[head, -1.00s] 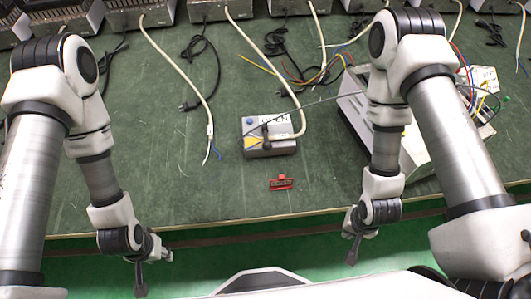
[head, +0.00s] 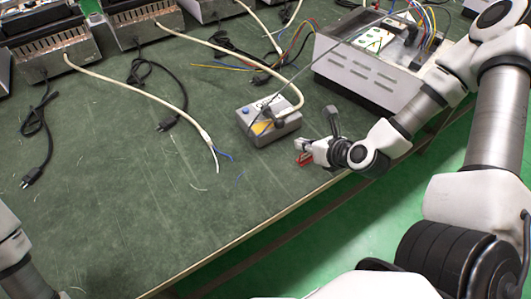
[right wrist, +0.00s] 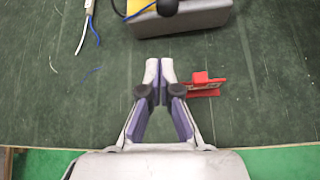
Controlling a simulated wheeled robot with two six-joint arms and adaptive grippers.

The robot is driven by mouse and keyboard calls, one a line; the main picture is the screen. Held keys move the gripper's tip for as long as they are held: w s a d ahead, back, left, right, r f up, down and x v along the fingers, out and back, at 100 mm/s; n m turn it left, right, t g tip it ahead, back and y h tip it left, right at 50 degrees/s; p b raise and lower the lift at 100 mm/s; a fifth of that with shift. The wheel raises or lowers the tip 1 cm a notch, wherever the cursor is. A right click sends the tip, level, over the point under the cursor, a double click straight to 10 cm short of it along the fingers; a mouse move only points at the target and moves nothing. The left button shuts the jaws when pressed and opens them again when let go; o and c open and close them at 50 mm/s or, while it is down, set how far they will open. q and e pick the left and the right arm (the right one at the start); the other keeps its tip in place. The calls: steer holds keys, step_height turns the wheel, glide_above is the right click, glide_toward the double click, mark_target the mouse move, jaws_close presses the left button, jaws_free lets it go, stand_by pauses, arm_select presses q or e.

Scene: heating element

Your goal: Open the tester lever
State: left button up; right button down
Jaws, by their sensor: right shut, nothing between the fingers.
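The tester (head: 270,122) is a small grey box with a blue button and a yellow patch, standing on the green table. Its lever (head: 279,124) shows as a dark knob at the front; its exact position is unclear. In the right wrist view the tester (right wrist: 190,20) is cut off at the top, with the round black knob (right wrist: 167,6) at its near edge. My right gripper (head: 301,146) is in front of the tester, apart from it. In the right wrist view its fingers (right wrist: 160,68) are together and empty. My left gripper is out of view.
A red piece (head: 304,158) lies beside my right fingers near the table's front edge; it also shows in the right wrist view (right wrist: 205,85). A cable (head: 295,92) arches to the tester. A grey case (head: 365,70) with wires stands behind right.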

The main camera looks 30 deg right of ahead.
mark_target(276, 132)
steer(key=shift+w+d+f, duration=0.15)
steer(key=shift+w+d, duration=0.2)
steer(key=shift+w+d+t+b, duration=0.1)
steer(key=shift+w+t+b, duration=0.2)
steer(key=shift+w+b, duration=0.1)
steer(key=b+x, duration=0.2)
steer(key=x, duration=0.6)
steer(key=shift+w+f+b, duration=0.1)
steer(key=shift+w+b, duration=0.1)
steer(key=shift+b, duration=0.1)
steer(key=shift+w+f, duration=0.2)
steer(key=shift+w, duration=0.2)
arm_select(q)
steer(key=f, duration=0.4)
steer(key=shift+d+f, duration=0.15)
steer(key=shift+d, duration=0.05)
